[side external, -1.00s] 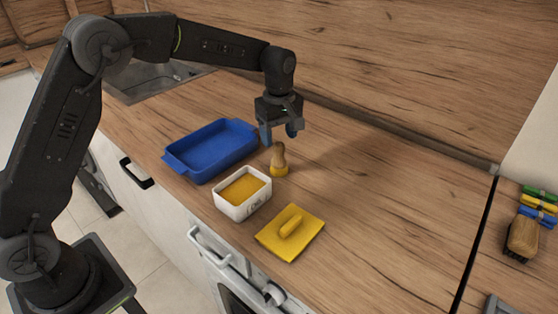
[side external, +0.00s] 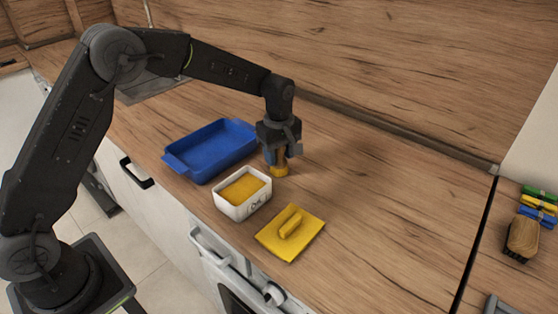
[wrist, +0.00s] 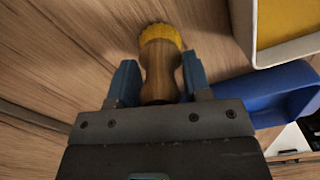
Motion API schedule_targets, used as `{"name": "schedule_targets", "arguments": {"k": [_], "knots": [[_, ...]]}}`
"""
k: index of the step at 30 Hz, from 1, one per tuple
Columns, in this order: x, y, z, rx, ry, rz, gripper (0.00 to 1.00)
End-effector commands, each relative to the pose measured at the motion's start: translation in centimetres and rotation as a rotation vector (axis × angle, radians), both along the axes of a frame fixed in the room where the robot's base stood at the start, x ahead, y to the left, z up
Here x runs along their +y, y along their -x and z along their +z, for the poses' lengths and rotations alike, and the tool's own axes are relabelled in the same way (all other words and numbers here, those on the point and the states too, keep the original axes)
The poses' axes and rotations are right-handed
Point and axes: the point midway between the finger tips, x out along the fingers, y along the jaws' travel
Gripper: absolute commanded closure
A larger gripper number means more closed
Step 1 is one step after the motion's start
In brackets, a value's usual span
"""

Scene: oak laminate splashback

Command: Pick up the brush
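In the wrist view the brush (wrist: 159,65) lies between the two blue fingers of my gripper (wrist: 161,82). One finger is on each side of the handle, close to it, with what look like narrow gaps. The gripper looks open around the handle. In the side view the fingers hide most of the handle.
A white tub (side external: 243,208) with yellow contents stands close to the brush, with a blue tray (side external: 169,159) behind it. A yellow float (side external: 291,248) lies in front. A second, dark-bristled wooden brush (side external: 522,237) and coloured clips (side external: 538,205) lie at far right. The counter right of the gripper is clear.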

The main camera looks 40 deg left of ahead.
Motion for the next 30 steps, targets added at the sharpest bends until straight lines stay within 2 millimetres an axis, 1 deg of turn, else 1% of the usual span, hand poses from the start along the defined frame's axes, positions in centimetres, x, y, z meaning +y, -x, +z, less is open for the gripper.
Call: {"name": "schedule_targets", "arguments": {"k": [1, 11, 18, 23, 26, 30], "knots": [[0.0, 0.0, 0.0, 0.000, 0.000, 0.000, 0.60], [0.0, 0.0, 0.0, 0.000, 0.000, 0.000, 0.92], [0.0, 0.0, 0.1, -0.001, 0.000, 0.000, 0.93], [0.0, 0.0, 0.7, -0.002, 0.000, 0.000, 0.93], [0.0, 0.0, 1.8, -0.002, 0.000, 0.000, 0.93], [0.0, -0.1, 4.1, -0.003, -0.001, 0.001, 0.93]]}}
